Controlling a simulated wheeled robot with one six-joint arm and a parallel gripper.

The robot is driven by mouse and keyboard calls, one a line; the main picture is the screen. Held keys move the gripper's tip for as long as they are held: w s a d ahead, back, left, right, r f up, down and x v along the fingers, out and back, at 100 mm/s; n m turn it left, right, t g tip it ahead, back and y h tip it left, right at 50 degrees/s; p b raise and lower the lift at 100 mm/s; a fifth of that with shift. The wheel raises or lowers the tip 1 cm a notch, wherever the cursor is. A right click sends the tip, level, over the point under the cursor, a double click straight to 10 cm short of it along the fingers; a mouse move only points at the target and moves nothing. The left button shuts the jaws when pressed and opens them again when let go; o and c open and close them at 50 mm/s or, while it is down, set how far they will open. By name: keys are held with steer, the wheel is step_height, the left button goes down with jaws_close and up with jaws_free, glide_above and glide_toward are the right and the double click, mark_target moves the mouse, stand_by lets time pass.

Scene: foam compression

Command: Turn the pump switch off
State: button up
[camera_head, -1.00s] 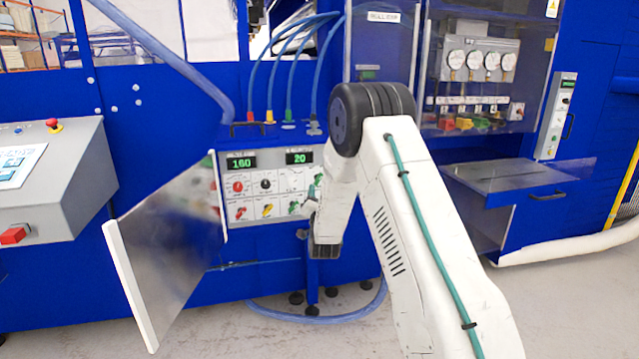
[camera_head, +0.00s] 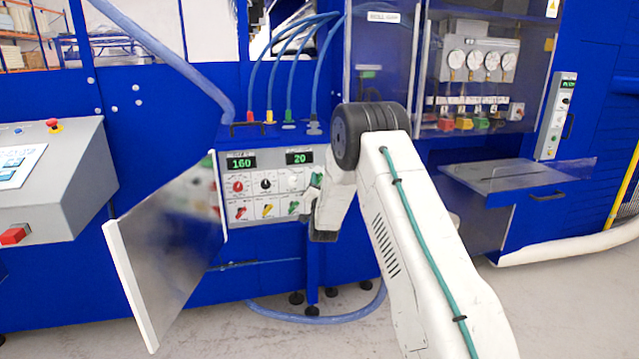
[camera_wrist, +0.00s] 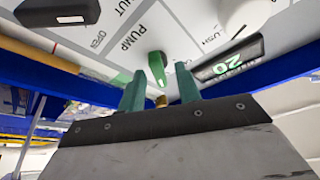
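The green pump switch (camera_wrist: 157,68) stands on the white control panel beside the word PUMP in the wrist view. My gripper (camera_wrist: 160,84) has two green fingers, spread apart, with the switch between and just beyond their tips. I cannot tell whether either finger touches it. In the head view my gripper (camera_head: 313,185) is at the right side of the panel (camera_head: 254,182), and a green switch (camera_head: 294,207) shows just left of it. My gripper and arm hide the panel's right edge.
An open panel door (camera_head: 168,250) stands to the left. A red knob (camera_head: 238,186), a black knob (camera_head: 266,184), a red switch (camera_head: 241,210) and a yellow switch (camera_head: 267,210) share the panel. Displays read 160 and 20. Blue hoses (camera_head: 290,70) rise above the box.

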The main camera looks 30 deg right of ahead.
jaws_close()
steer(key=shift+n, duration=0.4)
steer(key=n+t+y, duration=0.1)
steer(key=n+y, duration=0.2)
steer(key=n, duration=0.2)
steer(key=n+y, duration=0.2)
steer(key=n, duration=0.4)
steer(key=n+t+y, duration=0.1)
steer(key=n+y, duration=0.2)
steer(key=n, duration=0.2)
steer(key=shift+n+t+y, duration=0.3)
jaws_free()
